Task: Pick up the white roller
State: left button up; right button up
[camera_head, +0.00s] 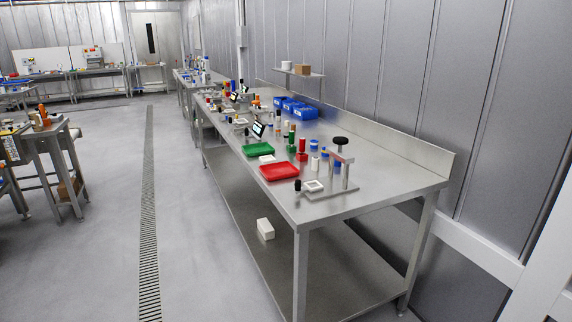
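Neither of my grippers shows in this view. On the long steel table (400,184), a small white cylinder (315,164) stands upright near the front right, between red and blue pieces. It may be the white roller, but it is too small to be sure. Another pale cylinder (286,127) stands farther back beside the green one. Nothing is seen holding either of them.
A red tray (279,172) and a green tray (257,149) lie along the table's left edge. A press-like stand (341,168) with a black knob is at the near end. Blue bins (299,109) stand behind. The aisle floor (195,250) is clear.

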aim_at(316, 162)
jog(key=i+l+u, duration=0.7)
jog(key=l+u, duration=0.2)
